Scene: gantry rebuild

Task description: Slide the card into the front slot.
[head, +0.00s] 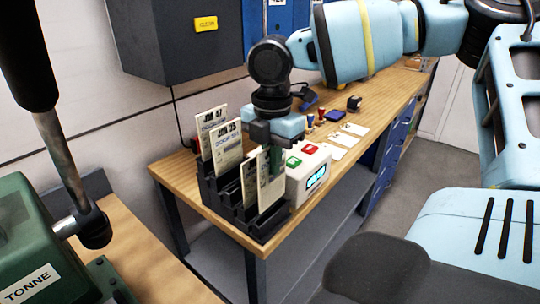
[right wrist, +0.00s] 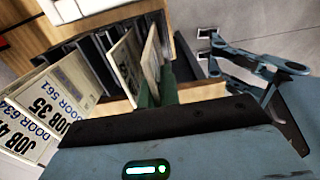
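The black slotted card rack (head: 264,229) stands at the near end of the wooden bench, and it also shows in the right wrist view (right wrist: 88,62). My right gripper (head: 277,160) is over its front end, with green fingertips (right wrist: 158,92) closed on a pale card (right wrist: 152,52). The held card (head: 265,182) is roughly upright at the front of the rack; whether its lower edge is inside the front slot cannot be told. Another card (right wrist: 123,65) stands just behind it. Cards marked JOB 35 (head: 228,146) and JOB 47 (head: 212,128) stand farther back. My left gripper is out of view.
A white box (head: 308,172) with green and red buttons and a lit display stands right beside the rack. Stamps (head: 321,116), an ink pad and loose papers (head: 345,137) lie farther along the bench. A green press (head: 40,245) is at lower left.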

